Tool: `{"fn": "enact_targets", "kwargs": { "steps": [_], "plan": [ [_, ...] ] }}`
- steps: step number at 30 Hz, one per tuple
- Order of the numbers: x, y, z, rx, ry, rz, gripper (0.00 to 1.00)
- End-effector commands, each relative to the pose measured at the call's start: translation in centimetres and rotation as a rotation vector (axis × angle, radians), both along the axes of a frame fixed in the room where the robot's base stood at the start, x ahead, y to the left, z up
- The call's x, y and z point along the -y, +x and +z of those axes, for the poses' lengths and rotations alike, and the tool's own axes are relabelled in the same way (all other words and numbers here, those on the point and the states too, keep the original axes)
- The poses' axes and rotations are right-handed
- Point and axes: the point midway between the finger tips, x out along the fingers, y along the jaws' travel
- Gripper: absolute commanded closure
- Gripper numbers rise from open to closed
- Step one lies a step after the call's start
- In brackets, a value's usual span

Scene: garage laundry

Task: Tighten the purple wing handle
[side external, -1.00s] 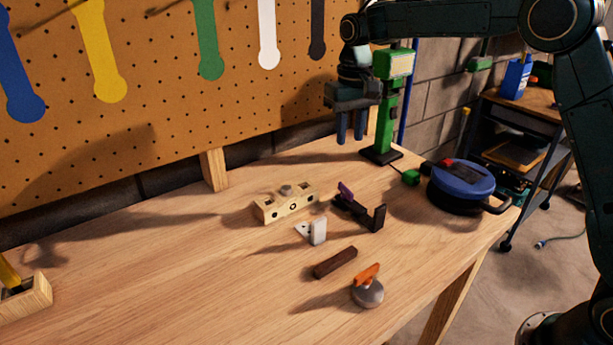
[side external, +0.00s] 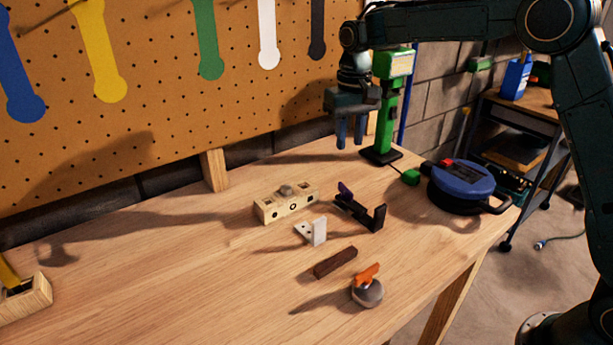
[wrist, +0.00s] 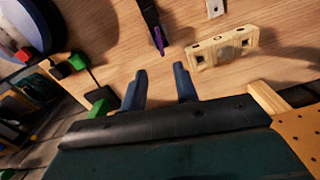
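The purple wing handle (side external: 345,188) sits at the left end of a small black clamp-like fixture (side external: 376,217) on the wooden bench. In the wrist view the purple handle (wrist: 159,41) shows at the near end of the black fixture (wrist: 149,14). My gripper (side external: 350,145) hangs above the bench, behind the fixture and apart from it, with its blue fingers pointing down. The wrist view shows the two fingers (wrist: 160,72) spread with nothing between them, so it is open and empty.
A pale wooden block with holes (side external: 287,205) stands left of the fixture, and a white bracket (side external: 318,232) in front. A brown bar (side external: 335,262) and an orange-handled round knob (side external: 368,291) lie nearer. A green stand (side external: 390,110) and a blue-topped round device (side external: 463,181) are right.

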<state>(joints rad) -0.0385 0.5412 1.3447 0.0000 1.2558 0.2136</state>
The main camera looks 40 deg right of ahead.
Motion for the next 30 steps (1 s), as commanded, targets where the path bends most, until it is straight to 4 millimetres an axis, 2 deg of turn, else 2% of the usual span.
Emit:
{"fn": "enact_targets", "kwargs": {
  "steps": [21,30],
  "plan": [
    [0.0,-0.1,-10.1,-0.003,0.000,0.000,0.70],
    [0.0,0.0,-12.4,-0.001,-0.001,0.000,0.70]
  ]
}}
